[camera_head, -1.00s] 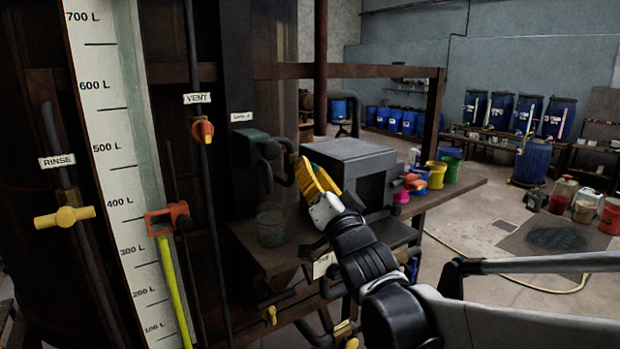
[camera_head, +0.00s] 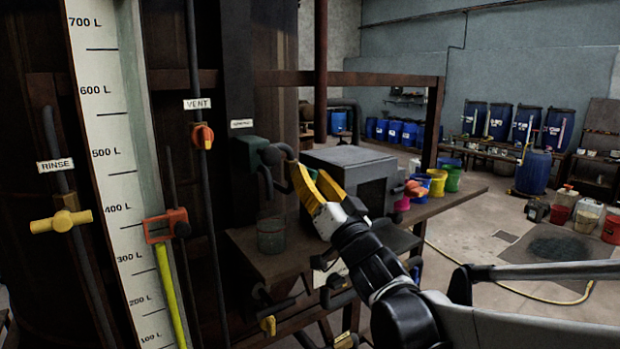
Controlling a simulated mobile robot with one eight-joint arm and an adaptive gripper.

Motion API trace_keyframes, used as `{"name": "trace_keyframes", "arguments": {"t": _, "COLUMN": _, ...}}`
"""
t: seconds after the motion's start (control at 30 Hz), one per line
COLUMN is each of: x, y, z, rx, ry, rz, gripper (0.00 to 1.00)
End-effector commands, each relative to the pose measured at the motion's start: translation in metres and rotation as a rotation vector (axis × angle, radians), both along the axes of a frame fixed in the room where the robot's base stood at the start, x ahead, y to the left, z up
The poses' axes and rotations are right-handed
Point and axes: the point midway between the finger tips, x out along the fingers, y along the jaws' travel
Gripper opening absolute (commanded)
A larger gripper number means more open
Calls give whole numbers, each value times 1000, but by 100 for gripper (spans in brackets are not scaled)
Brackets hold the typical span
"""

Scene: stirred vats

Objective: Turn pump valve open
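My gripper (camera_head: 312,176) has yellow fingers and is raised in front of the bench, its tips pointing up and left toward the green sample fitting (camera_head: 256,150). A gap shows between the fingers; it looks open and holds nothing visible. No valve is clearly readable as the pump valve. A white label (camera_head: 330,274) below the bench edge is partly covered by my arm and unreadable. Low on the pipes under the bench are a yellow handle (camera_head: 268,325) and another yellow handle (camera_head: 345,340) near the bottom edge. My gripper is well above both.
At left are the yellow rinse valve (camera_head: 62,221), orange vent valve (camera_head: 203,136) and a litre scale (camera_head: 112,150) with an orange-topped yellow tube. A glass beaker (camera_head: 271,235) and grey box (camera_head: 345,175) stand on the bench (camera_head: 450,203).

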Motion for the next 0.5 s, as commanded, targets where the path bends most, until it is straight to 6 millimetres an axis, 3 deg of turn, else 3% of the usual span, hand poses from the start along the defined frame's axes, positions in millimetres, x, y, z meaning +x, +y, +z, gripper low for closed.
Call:
{"name": "trace_keyframes", "arguments": {"t": 0.33, "x": -2, "y": -1, "z": -1, "rx": 0, "ry": 2, "rz": -1, "gripper": 35}}
{"name": "trace_keyframes", "arguments": {"t": 0.5, "x": -21, "y": -10, "z": -9, "rx": -1, "ry": 1, "rz": -2, "gripper": 35}}
